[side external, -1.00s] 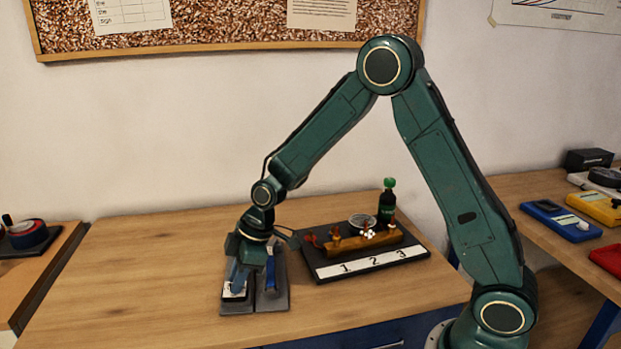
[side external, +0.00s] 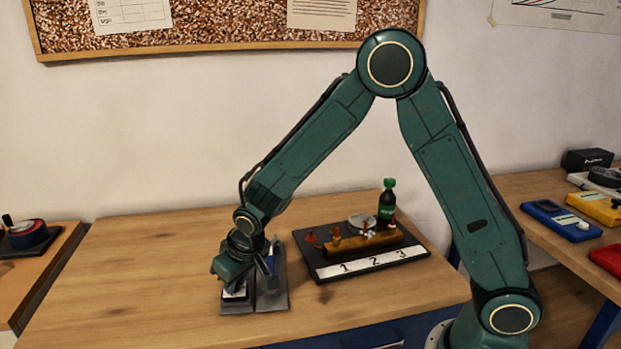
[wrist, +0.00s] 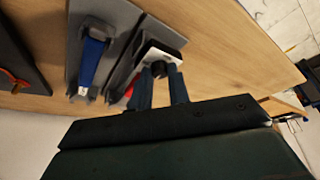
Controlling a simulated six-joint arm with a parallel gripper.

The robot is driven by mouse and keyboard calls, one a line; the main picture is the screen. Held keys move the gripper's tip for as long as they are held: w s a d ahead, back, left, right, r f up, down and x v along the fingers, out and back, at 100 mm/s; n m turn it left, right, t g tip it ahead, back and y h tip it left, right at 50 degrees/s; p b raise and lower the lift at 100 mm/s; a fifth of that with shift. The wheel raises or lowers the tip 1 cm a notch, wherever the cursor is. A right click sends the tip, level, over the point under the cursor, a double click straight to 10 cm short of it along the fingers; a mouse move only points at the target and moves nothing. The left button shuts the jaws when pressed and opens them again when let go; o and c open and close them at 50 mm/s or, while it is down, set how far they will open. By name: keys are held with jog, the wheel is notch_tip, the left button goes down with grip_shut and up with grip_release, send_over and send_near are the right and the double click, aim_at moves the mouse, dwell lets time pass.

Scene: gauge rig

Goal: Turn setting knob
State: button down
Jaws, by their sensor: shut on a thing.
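A dark round setting knob (wrist: 159,69) sits on the white face (wrist: 162,53) of a small grey unit in the wrist view. My gripper (wrist: 161,76) has its two blue fingers on either side of the knob and is shut on it. In the side view my gripper (side external: 235,286) is low over the same unit, at the left part of the grey base (side external: 238,307). The knob is hidden there by the fingers. The knob's marking cannot be read.
A blue part (wrist: 92,60) stands on the grey plate beside the unit. A black board with a strip numbered 1, 2, 3 (side external: 374,262) lies to the right, with a dark green-capped bottle (side external: 387,207) at its back. The table's left half is clear.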

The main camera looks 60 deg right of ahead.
jog(key=m, duration=0.1)
jog(key=m+h, duration=0.1)
jog(key=m, duration=0.2)
jog(key=shift+w+a+m+g+h, duration=0.1)
jog(key=shift+a+m+g+h, duration=0.2)
jog(key=m+g+h, duration=0.1)
jog(key=m, duration=0.2)
jog(key=shift+m, duration=0.3)
jog(key=shift+w, duration=0.1)
jog(key=c, duration=1.3)
grip_release()
jog(key=v, duration=1.4)
jog(key=shift+a+f, duration=0.1)
jog(key=shift+a, duration=0.05)
